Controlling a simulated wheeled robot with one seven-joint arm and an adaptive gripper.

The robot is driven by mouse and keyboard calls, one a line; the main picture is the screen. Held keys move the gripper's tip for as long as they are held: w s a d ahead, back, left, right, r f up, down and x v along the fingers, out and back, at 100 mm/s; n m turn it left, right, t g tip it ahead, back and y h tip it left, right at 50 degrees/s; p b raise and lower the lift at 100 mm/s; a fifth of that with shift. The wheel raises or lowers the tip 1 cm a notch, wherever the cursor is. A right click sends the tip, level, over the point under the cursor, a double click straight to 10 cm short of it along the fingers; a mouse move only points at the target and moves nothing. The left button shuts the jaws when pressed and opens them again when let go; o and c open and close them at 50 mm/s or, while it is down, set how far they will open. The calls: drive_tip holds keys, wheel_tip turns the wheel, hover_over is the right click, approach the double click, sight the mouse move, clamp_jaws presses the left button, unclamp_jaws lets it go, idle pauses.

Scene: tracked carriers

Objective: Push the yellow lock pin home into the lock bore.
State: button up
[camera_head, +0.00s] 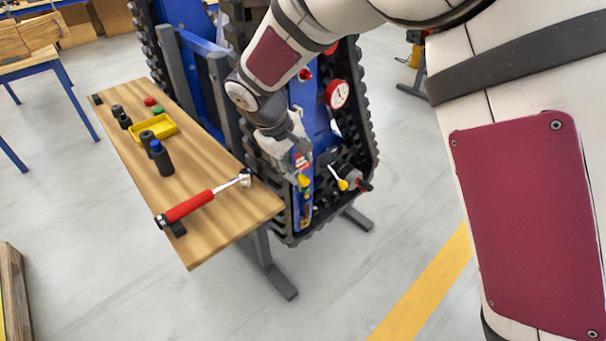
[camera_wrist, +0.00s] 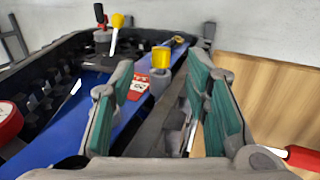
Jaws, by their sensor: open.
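The yellow lock pin (camera_wrist: 161,57) stands out of a grey collar (camera_wrist: 160,79) on the blue carrier frame, beside a red label. In the wrist view it lies beyond and between my fingertips, apart from both. The collar hides the lock bore, and I cannot tell how deep the pin sits. In the head view the yellow pin (camera_head: 304,181) shows just below my gripper (camera_head: 298,149). My gripper is open, its two green-padded fingers (camera_wrist: 163,80) spread wide with nothing between them.
A lever with a yellow knob (camera_head: 342,184) stands close to the right of the pin. A red-rimmed gauge (camera_head: 337,94) is above, and black track surrounds the blue frame. A wooden bench (camera_head: 215,228) at left holds a red-handled wrench (camera_head: 190,206) and a yellow tray (camera_head: 155,127).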

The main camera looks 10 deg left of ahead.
drive_tip(key=shift+v, duration=1.85)
